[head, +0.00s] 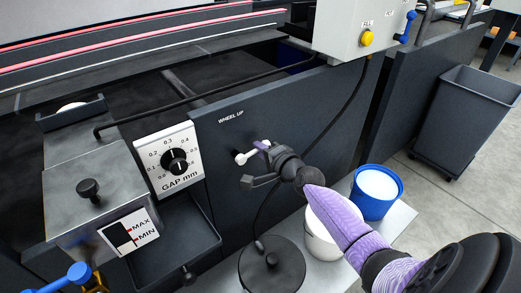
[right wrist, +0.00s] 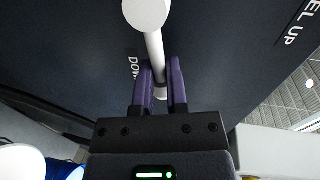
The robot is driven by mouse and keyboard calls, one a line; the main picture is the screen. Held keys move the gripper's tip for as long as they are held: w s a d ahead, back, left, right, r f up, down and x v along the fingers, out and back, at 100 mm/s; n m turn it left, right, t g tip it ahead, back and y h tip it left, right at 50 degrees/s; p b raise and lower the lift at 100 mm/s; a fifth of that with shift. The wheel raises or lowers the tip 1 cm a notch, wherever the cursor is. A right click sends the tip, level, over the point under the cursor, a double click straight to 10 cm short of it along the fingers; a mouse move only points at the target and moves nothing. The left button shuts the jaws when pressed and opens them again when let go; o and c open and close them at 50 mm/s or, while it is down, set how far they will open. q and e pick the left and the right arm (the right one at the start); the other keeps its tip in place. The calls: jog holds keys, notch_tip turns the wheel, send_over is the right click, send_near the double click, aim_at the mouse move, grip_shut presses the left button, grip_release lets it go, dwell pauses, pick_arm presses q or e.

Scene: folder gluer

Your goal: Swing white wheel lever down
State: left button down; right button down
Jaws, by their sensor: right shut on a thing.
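The white wheel lever (head: 243,157) sticks out from the dark machine panel below the "WHEEL UP" label (head: 231,117). In the head view its knob points left and slightly down. In the right wrist view, its round white knob (right wrist: 147,12) and shaft (right wrist: 155,48) show. My right gripper (head: 260,161) is at the lever. In the right wrist view, the purple fingers of the gripper (right wrist: 160,82) are shut on the shaft, below the knob. A "DOWN" label (right wrist: 134,68) is partly hidden beside the fingers. My left gripper is not in view.
A gap dial (head: 174,161) and a grey tank (head: 93,195) stand left of the lever. A black lidded pot (head: 271,268), a white tub (head: 318,242) and a blue tub (head: 374,205) stand below. A black cable hangs behind my wrist. A dark bin (head: 468,122) stands right.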

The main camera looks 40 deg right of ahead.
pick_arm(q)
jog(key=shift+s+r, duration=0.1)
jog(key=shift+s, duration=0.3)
pick_arm(e)
jog(key=shift+d, duration=0.1)
jog(key=c, duration=0.7)
grip_release()
jog(key=shift+o, duration=0.2)
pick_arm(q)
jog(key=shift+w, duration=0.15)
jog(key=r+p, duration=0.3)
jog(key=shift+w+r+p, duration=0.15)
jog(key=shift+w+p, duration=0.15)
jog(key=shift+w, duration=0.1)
pick_arm(e)
jog(key=v, duration=1)
jog(key=shift+f, duration=0.1)
